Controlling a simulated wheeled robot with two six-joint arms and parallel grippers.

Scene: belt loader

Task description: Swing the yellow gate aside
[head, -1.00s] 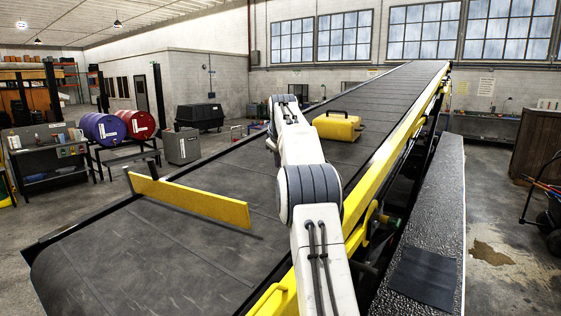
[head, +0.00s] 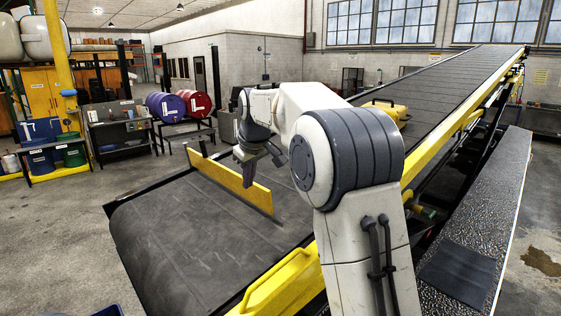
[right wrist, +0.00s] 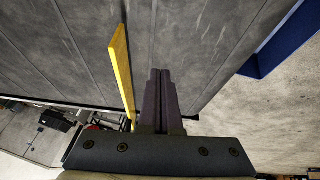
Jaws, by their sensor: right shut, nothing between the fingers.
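The yellow gate (head: 222,180) is a long flat bar standing on edge across the lower part of the dark belt. Its post is at the far left side of the belt. My right gripper (head: 248,180) is over the belt at the gate, overlapping part of it in the head view. In the right wrist view the gripper's fingers (right wrist: 160,75) are shut together and empty. The gate (right wrist: 121,65) lies to their left there, with a visible gap between. I cannot tell whether any part touches. My left gripper is out of view.
A yellow case (head: 384,108) sits farther up the belt (head: 170,240), partly behind my right arm. A yellow rail (head: 285,285) runs along the belt's near side. A blue edge (right wrist: 275,45) shows beyond the belt end. The belt around the gate is otherwise clear.

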